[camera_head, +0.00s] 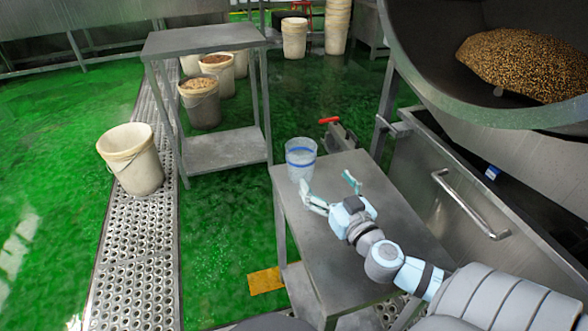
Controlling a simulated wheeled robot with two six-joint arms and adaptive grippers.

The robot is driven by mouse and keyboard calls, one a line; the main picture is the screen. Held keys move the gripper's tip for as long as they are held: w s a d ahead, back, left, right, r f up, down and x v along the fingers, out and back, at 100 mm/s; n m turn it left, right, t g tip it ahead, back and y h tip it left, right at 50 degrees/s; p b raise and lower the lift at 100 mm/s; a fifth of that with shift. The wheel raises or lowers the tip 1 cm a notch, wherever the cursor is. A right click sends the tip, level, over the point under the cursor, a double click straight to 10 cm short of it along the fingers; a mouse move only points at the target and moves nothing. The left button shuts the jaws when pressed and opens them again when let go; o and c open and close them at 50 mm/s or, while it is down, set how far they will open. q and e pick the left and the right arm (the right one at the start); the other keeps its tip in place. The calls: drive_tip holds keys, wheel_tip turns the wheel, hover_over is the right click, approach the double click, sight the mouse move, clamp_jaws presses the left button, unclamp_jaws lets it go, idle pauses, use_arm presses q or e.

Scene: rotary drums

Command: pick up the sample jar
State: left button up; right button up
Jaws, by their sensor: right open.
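The sample jar (301,160) is a clear, upright jar with blue bands. It stands near the far left corner of the metal table (390,190). My right gripper (328,189) is open and empty, over the table on the near side of the jar. Its two fingers point toward the jar and are spread wide apart. The left fingertip is close below the jar's base in the picture; I cannot tell whether it touches. My left gripper is not in view.
A large drum (425,65) holding grain overhangs the right side. A metal housing with a handle (470,204) borders the table. A red-handled lever (330,121) is just behind the jar. Buckets (132,160) and another metal table (203,39) stand at the left.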

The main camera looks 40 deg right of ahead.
sight(295, 142)
drive_tip(key=x, duration=1.4)
drive_tip(key=shift+w+f, duration=0.2)
drive_tip(key=shift+w, duration=0.15)
drive_tip(key=shift+s, duration=0.1)
drive_tip(key=c, duration=1.7)
